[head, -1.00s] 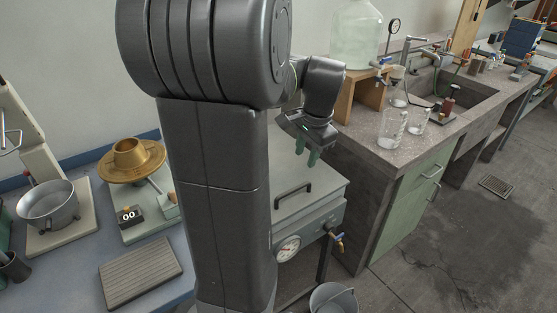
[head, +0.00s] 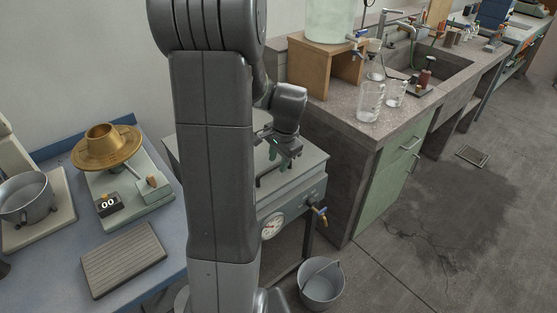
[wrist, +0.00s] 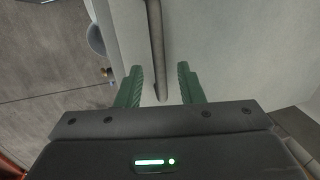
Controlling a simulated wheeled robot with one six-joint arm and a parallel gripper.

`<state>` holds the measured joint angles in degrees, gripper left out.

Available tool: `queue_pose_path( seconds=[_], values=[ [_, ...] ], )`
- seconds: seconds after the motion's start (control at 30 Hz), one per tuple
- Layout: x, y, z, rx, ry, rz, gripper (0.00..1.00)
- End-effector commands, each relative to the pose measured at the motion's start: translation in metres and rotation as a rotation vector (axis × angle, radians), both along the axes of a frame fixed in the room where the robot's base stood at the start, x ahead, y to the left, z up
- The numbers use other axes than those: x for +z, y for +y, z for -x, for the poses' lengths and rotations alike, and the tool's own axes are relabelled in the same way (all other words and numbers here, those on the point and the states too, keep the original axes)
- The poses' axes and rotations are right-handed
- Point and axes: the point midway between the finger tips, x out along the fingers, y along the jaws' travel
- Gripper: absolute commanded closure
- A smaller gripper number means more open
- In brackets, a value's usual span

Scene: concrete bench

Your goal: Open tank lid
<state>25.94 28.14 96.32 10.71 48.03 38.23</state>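The tank (head: 300,198) is a grey metal box with a gauge and a tap on its front, right behind my arm in the head view. Its flat lid (head: 308,158) lies level on top, with a dark bar handle (head: 266,176). In the wrist view the handle (wrist: 156,50) runs up the picture between the green fingers. My gripper (head: 283,150) is over the lid at the handle; its fingers (wrist: 160,84) are apart, with a gap on both sides of the bar. Whether the fingertips reach below the bar I cannot tell. My arm hides the tank's left part.
A concrete bench (head: 345,110) with glass beakers (head: 370,102) and a sink stands close right of the tank. A metal bucket (head: 322,284) is on the floor in front. A blue table (head: 185,265) with a brass-topped device (head: 105,148) is at left.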

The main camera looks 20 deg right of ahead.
Motion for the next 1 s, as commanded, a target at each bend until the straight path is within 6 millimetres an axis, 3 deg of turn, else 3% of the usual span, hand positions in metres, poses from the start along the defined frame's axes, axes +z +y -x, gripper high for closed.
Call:
queue_pose_path(
  seconds=[0.3,0.47,0.77,1.0],
  values=[
    [-0.002,0.0,0.0,0.0,0.0,-0.001,0.68],
    [-0.002,0.0,0.0,0.0,0.0,0.0,0.99],
    [0.0,0.001,-0.001,0.001,0.005,0.001,1.0],
    [0.017,0.003,-0.012,0.005,0.061,0.022,1.0]
  ],
)
